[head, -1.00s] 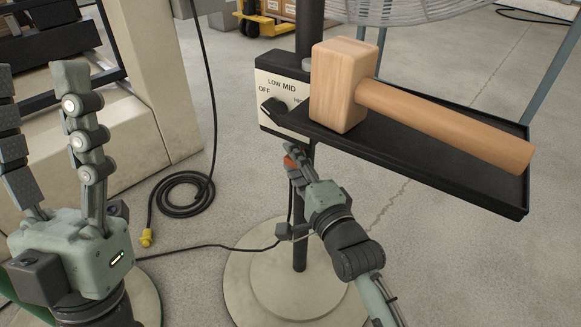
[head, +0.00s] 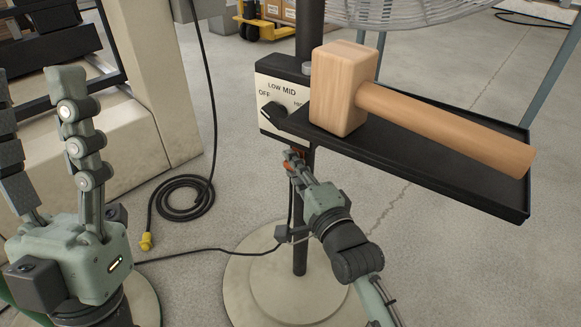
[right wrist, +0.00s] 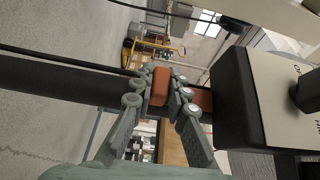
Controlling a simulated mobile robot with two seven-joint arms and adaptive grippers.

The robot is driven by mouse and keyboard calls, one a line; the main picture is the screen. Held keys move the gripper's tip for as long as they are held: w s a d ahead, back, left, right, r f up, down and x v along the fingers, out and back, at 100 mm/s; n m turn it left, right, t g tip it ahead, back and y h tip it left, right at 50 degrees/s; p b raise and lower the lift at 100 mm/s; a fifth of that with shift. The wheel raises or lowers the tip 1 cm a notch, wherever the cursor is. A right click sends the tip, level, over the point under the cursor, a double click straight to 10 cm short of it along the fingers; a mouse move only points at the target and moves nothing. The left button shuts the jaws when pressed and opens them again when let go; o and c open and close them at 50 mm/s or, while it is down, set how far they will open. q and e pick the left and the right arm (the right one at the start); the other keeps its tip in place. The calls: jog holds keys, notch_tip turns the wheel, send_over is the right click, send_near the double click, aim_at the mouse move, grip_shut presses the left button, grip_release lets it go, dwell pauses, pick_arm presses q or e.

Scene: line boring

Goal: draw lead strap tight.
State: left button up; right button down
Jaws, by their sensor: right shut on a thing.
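My right gripper (head: 296,157) is at the fan's black pole (head: 300,250), just below the control box. In the right wrist view its two fingers (right wrist: 160,87) are closed on an orange-red piece (right wrist: 161,86), which looks like the lead strap. More orange-brown strap (right wrist: 203,98) shows beside the fingers, towards the control box. In the head view the fingers hide most of the strap. The black lead (head: 215,250) runs across the floor to the pole. My left gripper (head: 38,120) is open and empty at the left, its fingers pointing up.
A control box (head: 285,104) with a dial sits above my right gripper. A wooden mallet (head: 430,125) lies on the black tray (head: 440,177), its handle overhanging the edge. A coiled cable with a yellow plug (head: 145,241) lies on the floor.

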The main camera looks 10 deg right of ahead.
jog(key=shift+f+b, duration=0.7)
jog(key=shift+f, duration=1.7)
jog(key=c, duration=1.5)
grip_release()
jog(key=shift+s+d+p, duration=0.25)
jog(key=shift+s+p, duration=0.25)
jog(key=shift+s, duration=0.8)
jog(key=shift+s+d+p, duration=0.25)
jog(key=shift+s+p, duration=0.25)
jog(key=shift+s, duration=0.75)
jog(key=shift+s+d+p, duration=0.25)
jog(key=shift+s+p, duration=0.25)
jog(key=shift+s, duration=0.8)
